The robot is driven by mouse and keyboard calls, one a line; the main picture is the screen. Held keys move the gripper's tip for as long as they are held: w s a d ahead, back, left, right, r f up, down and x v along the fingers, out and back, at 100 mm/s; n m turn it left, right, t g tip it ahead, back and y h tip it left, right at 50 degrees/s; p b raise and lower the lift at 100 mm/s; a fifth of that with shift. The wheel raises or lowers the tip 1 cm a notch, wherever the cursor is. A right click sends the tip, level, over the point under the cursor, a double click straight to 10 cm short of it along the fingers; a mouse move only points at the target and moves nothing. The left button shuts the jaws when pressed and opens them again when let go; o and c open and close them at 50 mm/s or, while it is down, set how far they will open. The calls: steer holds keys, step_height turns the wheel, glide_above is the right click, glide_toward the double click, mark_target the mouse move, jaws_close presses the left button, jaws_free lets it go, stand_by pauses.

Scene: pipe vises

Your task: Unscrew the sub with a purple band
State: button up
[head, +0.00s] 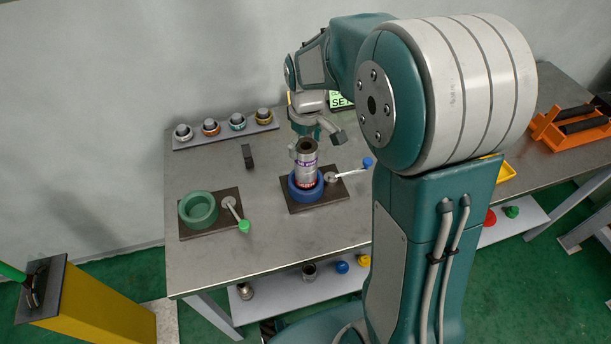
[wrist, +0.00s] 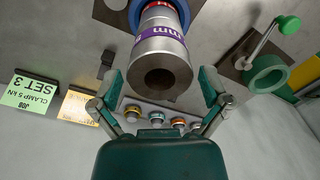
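The sub with a purple band (head: 307,161) is a grey metal cylinder standing upright in the blue vise (head: 305,191) near the middle of the table. In the wrist view its hollow end and purple band (wrist: 160,44) show, with a red band beyond, next to the blue vise (wrist: 187,12). My gripper (head: 316,143) is at the sub's upper end, fingers spread. In the wrist view my gripper (wrist: 162,84) is open, one finger on each side of the sub's end, with gaps visible and nothing held.
A green vise (head: 198,209), empty, stands at left with a green-knobbed handle (head: 239,219). The blue vise's handle (head: 353,169) points right. A rack (head: 222,131) of several banded parts lies at the back. A dark block (head: 247,156) stands between. An orange rack (head: 548,128) is at right.

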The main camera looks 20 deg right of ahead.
steer(key=c, duration=0.7)
steer(key=n, duration=0.7)
steer(key=shift+s+n, duration=0.1)
steer(key=shift+n, duration=0.2)
steer(key=n, duration=0.4)
steer(key=shift+n, duration=1.4)
